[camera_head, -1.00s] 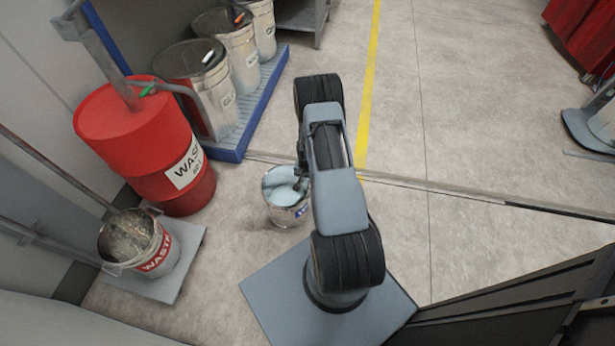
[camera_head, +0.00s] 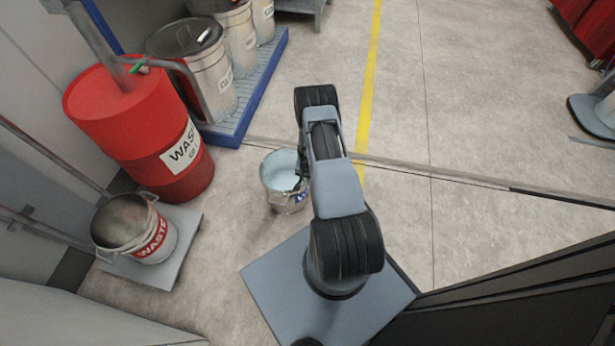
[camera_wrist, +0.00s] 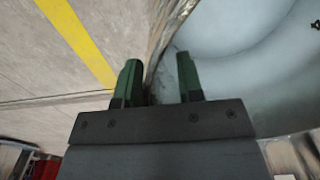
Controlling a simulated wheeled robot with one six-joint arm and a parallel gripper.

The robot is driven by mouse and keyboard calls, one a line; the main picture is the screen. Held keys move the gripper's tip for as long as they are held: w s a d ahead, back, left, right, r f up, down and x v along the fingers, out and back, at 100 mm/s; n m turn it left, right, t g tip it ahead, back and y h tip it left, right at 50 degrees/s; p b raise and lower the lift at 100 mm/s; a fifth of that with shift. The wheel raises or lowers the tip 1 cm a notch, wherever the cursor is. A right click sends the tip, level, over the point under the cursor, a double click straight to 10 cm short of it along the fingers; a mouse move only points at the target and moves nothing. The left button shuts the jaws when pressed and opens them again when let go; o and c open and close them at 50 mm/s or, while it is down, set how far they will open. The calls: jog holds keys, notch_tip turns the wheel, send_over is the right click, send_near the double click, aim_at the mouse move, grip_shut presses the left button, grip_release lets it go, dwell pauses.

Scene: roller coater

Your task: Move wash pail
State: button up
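The wash pail (camera_head: 284,203) is a small metal pail with pale blue-white contents, standing beside my base in the head view. My gripper (camera_head: 301,184) is at its right rim, partly hidden by my arm. In the wrist view, the two green fingers of my gripper (camera_wrist: 160,82) are apart, one on each side of the pail's wall. The pail's pale blue inside (camera_wrist: 240,60) fills the right of that view. A gap shows between the fingers. I cannot tell whether either finger touches the wall.
A red waste drum (camera_head: 130,120) stands at the left. A waste bucket (camera_head: 150,238) sits on a grey plate (camera_head: 178,262) at lower left. Several lidded pails stand on a blue pallet (camera_head: 236,128) behind. The floor right of the yellow line (camera_head: 369,70) is mostly clear.

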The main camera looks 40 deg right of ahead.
grip_shut()
dwell(0.3)
dwell(1.2)
